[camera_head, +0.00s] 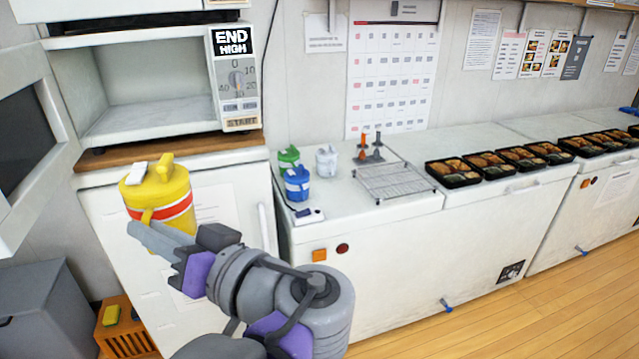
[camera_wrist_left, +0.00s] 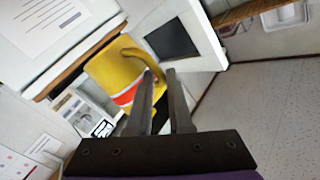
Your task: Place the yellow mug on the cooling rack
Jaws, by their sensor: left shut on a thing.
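The yellow mug (camera_head: 158,186) with a red and white band is held up at the left of the head view, in front of the open microwave. My left gripper (camera_head: 143,230) is shut on it; in the left wrist view the two fingers (camera_wrist_left: 160,74) close at the handle of the yellow mug (camera_wrist_left: 112,72). The exact grip is partly hidden. The wire cooling rack (camera_head: 394,182) lies flat and empty on the white counter, to the right of and apart from the mug. My right gripper is not in view.
Green (camera_head: 289,157), blue (camera_head: 297,183) and white (camera_head: 327,161) mugs stand left of the rack. A grey and orange item (camera_head: 370,148) stands behind it. Black bento trays (camera_head: 453,171) lie to its right. The microwave (camera_head: 150,85) has its door open at left.

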